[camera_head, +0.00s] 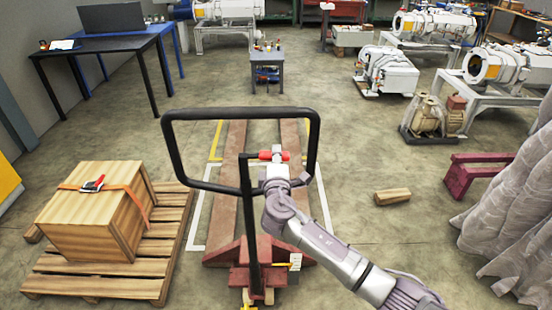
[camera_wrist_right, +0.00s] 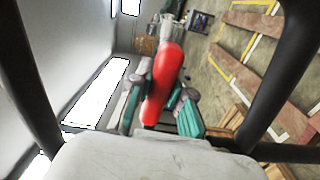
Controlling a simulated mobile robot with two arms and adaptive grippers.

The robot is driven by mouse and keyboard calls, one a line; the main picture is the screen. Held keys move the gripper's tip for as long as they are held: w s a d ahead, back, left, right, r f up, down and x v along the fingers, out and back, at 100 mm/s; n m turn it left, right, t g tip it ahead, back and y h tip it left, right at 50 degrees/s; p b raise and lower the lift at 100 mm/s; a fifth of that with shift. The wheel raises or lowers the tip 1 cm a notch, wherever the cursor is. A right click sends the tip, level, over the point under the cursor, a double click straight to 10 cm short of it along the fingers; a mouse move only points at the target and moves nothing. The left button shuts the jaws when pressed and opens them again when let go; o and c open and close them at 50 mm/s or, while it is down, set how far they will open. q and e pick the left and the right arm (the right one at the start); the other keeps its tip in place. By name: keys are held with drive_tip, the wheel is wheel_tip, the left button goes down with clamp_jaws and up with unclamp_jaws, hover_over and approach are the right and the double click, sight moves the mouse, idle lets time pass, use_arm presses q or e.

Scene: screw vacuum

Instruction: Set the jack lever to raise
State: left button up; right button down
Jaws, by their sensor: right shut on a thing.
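The red jack lever (camera_head: 266,155) sits inside the black handle loop (camera_head: 240,112) of the pallet jack. My right gripper (camera_head: 278,157) reaches into the loop from the lower right and is shut on the lever. In the right wrist view the red lever (camera_wrist_right: 164,80) runs up between the two teal-edged fingers (camera_wrist_right: 162,105). The jack's dark red body (camera_head: 240,252) and its two forks (camera_head: 232,190) stand on the floor below. The lever's exact setting cannot be told. My left gripper is not in view.
A wooden crate (camera_head: 92,220) with an orange strap stands on a pallet (camera_head: 90,285) at the left. A wood block (camera_head: 392,196) and a dark red stand (camera_head: 470,172) are at the right, near a grey curtain (camera_head: 510,205).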

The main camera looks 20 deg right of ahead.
wheel_tip(320, 180, down, 3)
drive_tip(key=m+b, duration=0.2)
drive_tip(key=b, duration=0.2)
drive_tip(key=shift+r, duration=0.15)
drive_tip(key=shift+m+b, duration=0.4)
drive_tip(key=c, duration=1)
unclamp_jaws()
drive_tip(key=shift+c, duration=0.2)
drive_tip(key=shift+r, duration=0.1)
drive_tip(key=shift+s+a, duration=0.1)
drive_tip(key=v, duration=1.1)
drive_tip(key=shift+s, duration=0.4)
